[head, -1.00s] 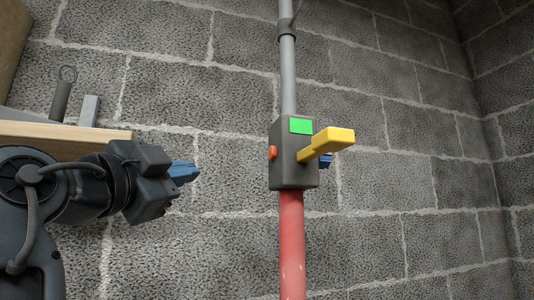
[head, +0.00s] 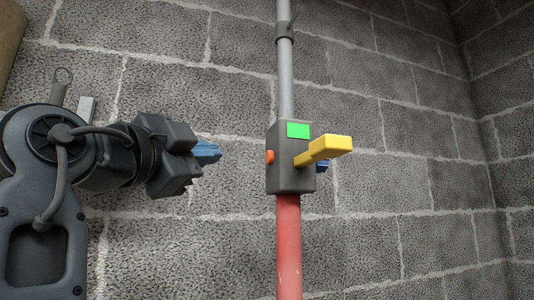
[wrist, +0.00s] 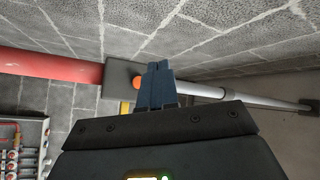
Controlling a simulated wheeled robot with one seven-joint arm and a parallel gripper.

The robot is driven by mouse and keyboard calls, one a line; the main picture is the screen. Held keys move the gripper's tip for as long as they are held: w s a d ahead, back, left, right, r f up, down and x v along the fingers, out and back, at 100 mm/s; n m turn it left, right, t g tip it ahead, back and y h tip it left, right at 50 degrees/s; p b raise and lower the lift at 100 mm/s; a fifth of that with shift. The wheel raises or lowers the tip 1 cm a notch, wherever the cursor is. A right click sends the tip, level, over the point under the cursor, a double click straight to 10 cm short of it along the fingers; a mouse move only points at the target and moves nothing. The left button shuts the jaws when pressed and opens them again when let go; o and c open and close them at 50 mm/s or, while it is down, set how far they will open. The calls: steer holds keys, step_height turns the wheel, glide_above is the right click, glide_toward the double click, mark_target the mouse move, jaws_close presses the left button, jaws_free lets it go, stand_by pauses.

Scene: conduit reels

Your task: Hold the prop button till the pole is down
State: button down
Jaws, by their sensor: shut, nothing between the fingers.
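The prop stands upright before the wall. It has a red lower tube (head: 288,250), a grey box (head: 285,180) and a thinner grey pole (head: 286,80) rising from it. The box carries an orange button (head: 270,157) on its left side, a green patch (head: 298,130) and a yellow lever (head: 323,150) on its front. My gripper (head: 208,152) is left of the box, apart from the button and roughly level with it, blue fingers shut and empty. In the wrist view the fingertips (wrist: 158,66) overlap part of the box beside the orange button (wrist: 138,82).
A grey block wall (head: 390,140) runs behind the prop and meets another wall at the right. A rack of colored parts (wrist: 22,145) shows at the wrist view's lower left. The gap between my fingers and the button looks clear in the head view.

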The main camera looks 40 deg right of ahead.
steer(key=shift+s+d, duration=0.3)
steer(key=shift+d, duration=0.6)
steer(key=shift+s+d, duration=0.25)
steer(key=shift+d, duration=0.7)
steer(key=shift+s+d, duration=0.3)
steer(key=shift+d, duration=0.6)
steer(key=shift+d, duration=0.1)
steer(key=shift+s+d, duration=0.2)
steer(key=shift+d, duration=0.15)
steer(key=shift+s+d+b, duration=0.1)
steer(key=shift+d+b, duration=0.3)
steer(key=shift+b, duration=0.05)
stand_by(1.7)
steer(key=shift+a, duration=0.15)
stand_by(0.9)
steer(key=shift+w+a+b, duration=0.25)
steer(key=shift+a+b, duration=0.1)
steer(key=shift+a, duration=0.3)
steer(key=shift+a, duration=0.15)
steer(key=shift+w+a+b, duration=0.15)
steer(key=shift+w+a, duration=0.1)
steer(key=shift+a, duration=0.5)
steer(key=shift+w+a+b, duration=0.2)
steer(key=shift+w+a, duration=0.1)
steer(key=shift+a, duration=0.45)
steer(key=shift+w+a+b, duration=0.15)
steer(key=shift+w+a, duration=0.1)
steer(key=shift+a, duration=0.5)
